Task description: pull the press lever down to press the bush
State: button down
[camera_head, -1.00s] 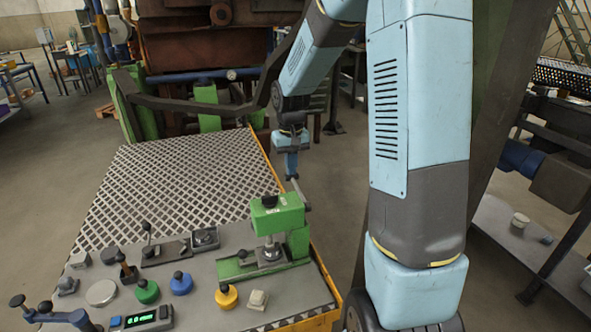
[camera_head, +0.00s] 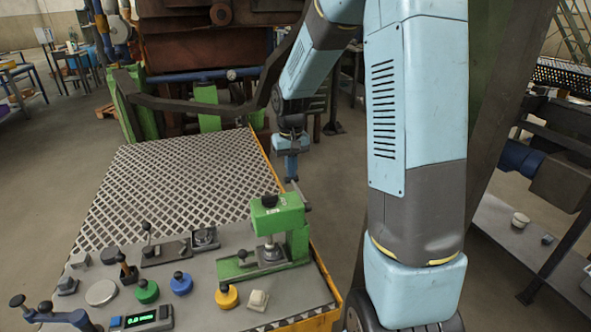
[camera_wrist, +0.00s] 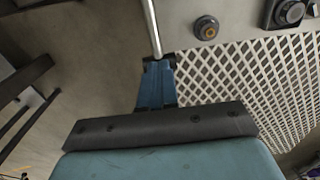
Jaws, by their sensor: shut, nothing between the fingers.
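The green press (camera_head: 280,232) stands on the near right part of the bench, with its ram over a small round part (camera_head: 270,251) that I take for the bush. The press lever (camera_head: 298,190) is a thin rod with a dark end, slanting up from the right side of the press. My gripper (camera_head: 291,178) is shut at the lever's upper end, its fingers pointing down. In the wrist view the blue fingers (camera_wrist: 157,70) are closed together, and the bright lever rod (camera_wrist: 151,28) runs up from their tips. I cannot tell whether they touch it.
The bench has a white lattice top (camera_head: 175,190) and a yellow edge (camera_head: 322,275). Several coloured knobs, including a yellow one (camera_head: 227,297), and a green digital display (camera_head: 140,319) are at the front. The bench area behind the press is clear.

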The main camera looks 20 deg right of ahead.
jog(key=shift+f, duration=0.75)
dwell(0.8)
jog(key=shift+r, duration=0.1)
notch_tip(320, 180, up, 10)
jog(key=shift+f, duration=0.25)
dwell(0.8)
jog(key=shift+w+r, duration=0.1)
notch_tip(320, 180, up, 5)
jog(key=shift+f, duration=0.1)
dwell(0.6)
jog(key=s+r+t, duration=0.2)
jog(key=s+r, duration=0.1)
jog(key=s, duration=1)
jog(key=s+r+t, duration=0.2)
jog(key=s+t, duration=0.1)
jog(key=s, duration=1.1)
jog(key=shift+s+r+t, duration=0.2)
jog(key=shift+r+t, duration=0.1)
jog(key=shift+r, duration=0.1)
